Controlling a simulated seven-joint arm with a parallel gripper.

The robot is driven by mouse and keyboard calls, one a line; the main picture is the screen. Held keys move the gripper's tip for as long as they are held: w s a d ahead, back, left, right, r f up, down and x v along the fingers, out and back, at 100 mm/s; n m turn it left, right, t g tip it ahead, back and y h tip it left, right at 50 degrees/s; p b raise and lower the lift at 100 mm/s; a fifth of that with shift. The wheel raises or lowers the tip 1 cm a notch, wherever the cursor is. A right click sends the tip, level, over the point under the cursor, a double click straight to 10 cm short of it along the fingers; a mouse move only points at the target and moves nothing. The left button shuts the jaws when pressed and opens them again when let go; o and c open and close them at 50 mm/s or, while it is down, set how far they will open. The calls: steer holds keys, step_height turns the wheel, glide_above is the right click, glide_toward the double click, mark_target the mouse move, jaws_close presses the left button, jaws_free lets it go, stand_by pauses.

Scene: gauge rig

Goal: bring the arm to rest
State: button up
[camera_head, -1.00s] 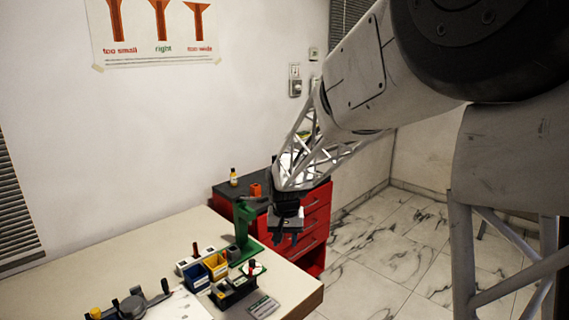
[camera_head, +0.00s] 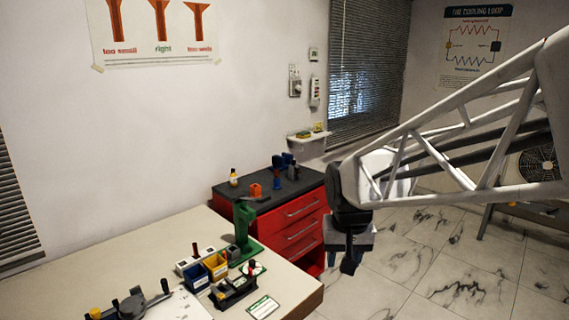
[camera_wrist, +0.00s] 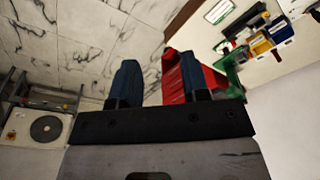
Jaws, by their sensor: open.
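My gripper (camera_head: 350,262) hangs at the end of my white lattice arm, over the marble floor to the right of the red drawer cabinet. In the wrist view its two blue-black fingers (camera_wrist: 158,80) stand wide apart with nothing between them. The gripper is open and empty, clear of the bench and the cabinet.
The red drawer cabinet (camera_head: 272,231) has small items on its dark top. The bench (camera_head: 180,245) bears a green stand (camera_head: 243,228), a blue bin (camera_head: 196,277), a yellow bin (camera_head: 216,266) and a black holder (camera_head: 233,291). Marble floor (camera_head: 440,255) lies open at right.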

steer(key=s+d, duration=0.3)
steer(key=s, duration=0.6)
steer(key=s+d, duration=0.3)
steer(key=s, duration=0.7)
steer(key=shift+f+t, duration=0.25)
steer(key=shift+t, duration=0.15)
